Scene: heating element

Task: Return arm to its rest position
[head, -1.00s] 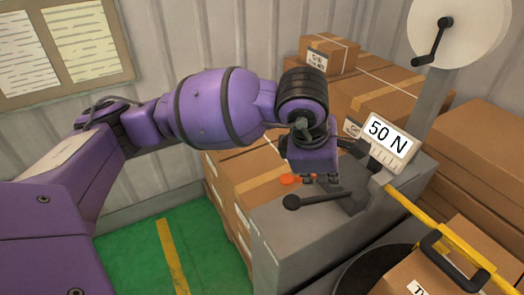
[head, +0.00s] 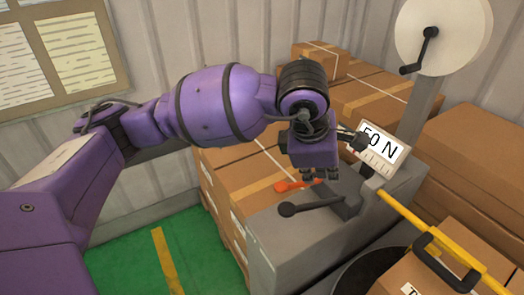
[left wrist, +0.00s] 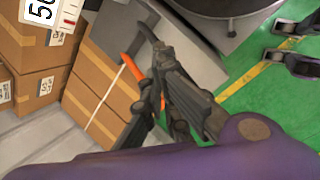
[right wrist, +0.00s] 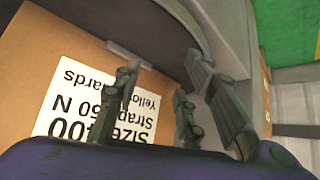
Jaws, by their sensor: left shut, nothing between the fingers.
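My left gripper (head: 320,174) hangs pointing down above the grey strapping machine (head: 285,240), beside its 50 N sign (head: 382,150). Its fingers are together and empty, as the left wrist view (left wrist: 157,55) also shows. An orange handle (head: 291,186) lies just below and left of the fingertips in the head view; whether they touch cannot be told. My purple left arm reaches in from the left, bent at the elbow. My right gripper (right wrist: 165,85) shows only in its wrist view, fingers apart, in front of a box with a white label (right wrist: 90,105).
A black-knobbed lever (head: 287,209) juts from the machine. A reel (head: 443,35) with a crank rises behind it. Stacked cardboard boxes (head: 232,170) stand behind. A yellow strap (head: 405,215) crosses a box at lower right. The green floor (head: 125,262) at lower left is clear.

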